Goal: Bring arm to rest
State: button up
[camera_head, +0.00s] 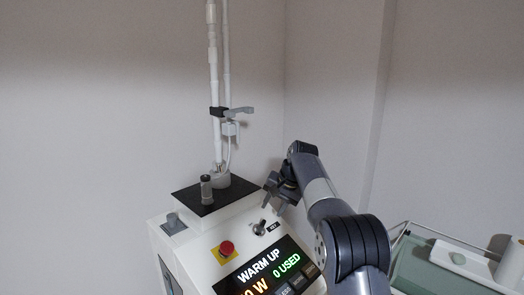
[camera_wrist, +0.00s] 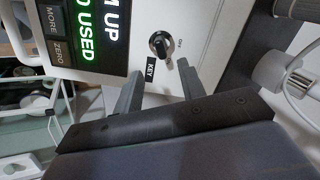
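My gripper (camera_head: 272,196) is at the end of my bent arm, just above the right back part of a white console (camera_head: 185,245). In the wrist view my gripper (camera_wrist: 160,68) has its two fingers apart with nothing between them. A black key switch (camera_wrist: 158,44) with a silver key, labelled KEY, is ahead of the fingertips, apart from them as far as I can tell. It also shows in the head view (camera_head: 259,228). The console's screen (camera_head: 262,268) reads WARM UP and 0 USED. My forearm hides the console's right side.
A red button (camera_head: 226,248) on a yellow plate is left of the screen. A white pole (camera_head: 214,80) with a grey clip (camera_head: 236,111) rises behind the console. A railed trolley (camera_head: 420,265) with a white device is at right. Bare walls surround.

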aim_at(263, 223)
jog(key=p+x, duration=0.2)
jog(key=x, duration=0.7)
jog(key=shift+a+r, duration=0.1)
jog(key=shift+w+f+n, duration=0.2)
jog(key=shift+f+n, duration=0.05)
jog(key=shift+n, duration=0.05)
jog(key=shift+s+r+n, duration=0.1)
jog(key=shift+n, duration=0.7)
jog(key=n, duration=0.3)
jog(key=shift+a+f+n+b, duration=0.1)
jog(key=shift+f+n+b, duration=0.2)
jog(key=shift+n+b, duration=0.6)
jog(key=shift+n+h+b, duration=0.3)
jog(key=shift+n+b, duration=0.7)
jog(key=shift+n, duration=0.2)
jog(key=shift+r+n+b, duration=0.25)
jog(key=shift+n+b, duration=0.1)
jog(key=shift+n, duration=0.05)
jog(key=shift+s, duration=0.1)
